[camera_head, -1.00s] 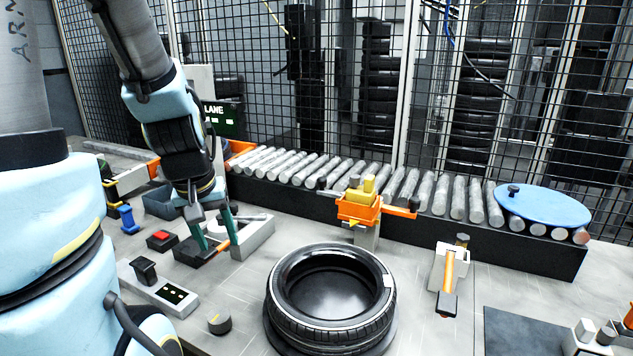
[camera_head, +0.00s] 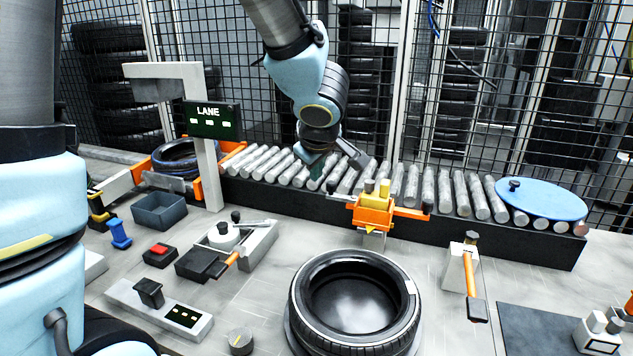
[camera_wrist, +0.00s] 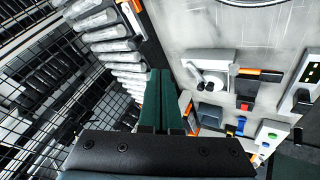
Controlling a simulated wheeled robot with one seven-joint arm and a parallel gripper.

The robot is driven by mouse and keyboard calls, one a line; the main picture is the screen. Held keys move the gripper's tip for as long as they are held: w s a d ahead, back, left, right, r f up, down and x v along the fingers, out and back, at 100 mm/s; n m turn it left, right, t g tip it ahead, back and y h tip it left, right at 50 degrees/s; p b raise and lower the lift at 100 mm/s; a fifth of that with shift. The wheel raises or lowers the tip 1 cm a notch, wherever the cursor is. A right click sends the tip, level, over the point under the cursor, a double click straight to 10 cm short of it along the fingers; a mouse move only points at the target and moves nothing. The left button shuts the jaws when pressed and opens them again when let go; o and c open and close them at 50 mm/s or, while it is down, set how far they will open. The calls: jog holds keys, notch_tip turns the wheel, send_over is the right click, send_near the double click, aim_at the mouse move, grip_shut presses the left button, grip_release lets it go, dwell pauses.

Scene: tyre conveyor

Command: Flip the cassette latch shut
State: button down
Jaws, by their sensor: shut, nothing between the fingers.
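The cassette unit is a grey block (camera_head: 258,243) with a white round part (camera_head: 224,236) and a dark flat piece (camera_head: 203,263) in front. An orange-tipped lever (camera_head: 231,259), which looks like the latch, lies beside the dark piece; I cannot tell whether it is fully seated. The unit also shows in the wrist view, with its white part (camera_wrist: 210,78) and the dark piece with an orange end (camera_wrist: 246,92). My gripper (camera_head: 314,166) is raised over the conveyor rollers, away from the unit. In the wrist view its green fingers (camera_wrist: 161,75) are together and empty.
A tyre (camera_head: 355,305) lies at front centre. An orange-and-yellow fixture (camera_head: 373,212) stands by the roller conveyor (camera_head: 410,185). The LANE sign (camera_head: 212,120) hangs from a grey post behind the unit. A red button box (camera_head: 160,254) and blue bin (camera_head: 160,210) sit left.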

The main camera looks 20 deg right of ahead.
jog(key=shift+s+d, duration=0.1)
jog(key=shift+s, duration=0.25)
jog(key=w+d+f+b, duration=0.2)
jog(key=w+d+f, duration=0.3)
jog(key=w+f, duration=0.2)
jog(key=shift+w+d+f, duration=0.2)
jog(key=shift+w+f, duration=0.2)
jog(key=shift+f, duration=0.1)
jog(key=shift+w, duration=0.1)
dwell(0.3)
